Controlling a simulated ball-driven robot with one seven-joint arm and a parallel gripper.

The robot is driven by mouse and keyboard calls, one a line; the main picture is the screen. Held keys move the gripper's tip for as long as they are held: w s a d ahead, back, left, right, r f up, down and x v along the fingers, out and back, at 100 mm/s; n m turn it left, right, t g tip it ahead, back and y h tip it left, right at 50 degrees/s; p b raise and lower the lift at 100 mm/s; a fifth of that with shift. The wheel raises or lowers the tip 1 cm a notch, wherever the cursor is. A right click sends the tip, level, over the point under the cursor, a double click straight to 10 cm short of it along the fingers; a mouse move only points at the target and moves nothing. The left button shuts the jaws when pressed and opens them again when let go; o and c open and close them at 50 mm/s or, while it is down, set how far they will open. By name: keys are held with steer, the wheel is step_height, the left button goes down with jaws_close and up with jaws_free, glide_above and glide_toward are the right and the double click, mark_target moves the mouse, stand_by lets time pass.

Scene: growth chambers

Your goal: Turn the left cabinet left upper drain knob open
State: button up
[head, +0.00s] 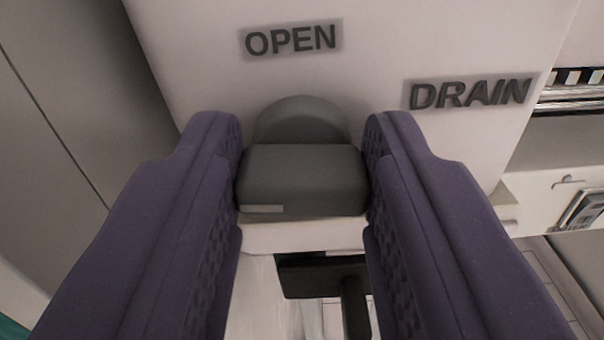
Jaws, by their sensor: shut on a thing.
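The drain knob (302,178) is a dark grey block with a round base behind it, on a white panel (200,50). A label reading OPEN (290,40) is above the knob, and a label reading DRAIN (470,93) is to its upper right. A small pale mark shows at the lower left of the knob's front face. My gripper (303,165) has two purple, ribbed fingers, one on each side of the knob. It is shut on the knob. The fingers hide the panel at the knob's sides.
A grey vertical surface with a dark seam (60,130) stands at the left. At the right is a white unit with a small panel (582,208) and a metal rail (570,100). A dark object on a post (325,275) shows below the knob, between the fingers.

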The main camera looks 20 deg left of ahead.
steer(key=m+b, duration=0.4)
steer(key=shift+d+f, duration=0.1)
steer(key=shift+f, duration=0.1)
steer(key=m+b, duration=0.4)
steer(key=shift+f+m+b, duration=0.15)
steer(key=shift+m+b, duration=0.25)
steer(key=m+b, duration=0.4)
steer(key=shift+d, duration=0.1)
steer(key=shift+m+b, duration=1.5)
steer(key=shift+m, duration=0.5)
steer(key=o, duration=1)
steer(key=shift+o, duration=0.2)
steer(key=shift+s, duration=0.1)
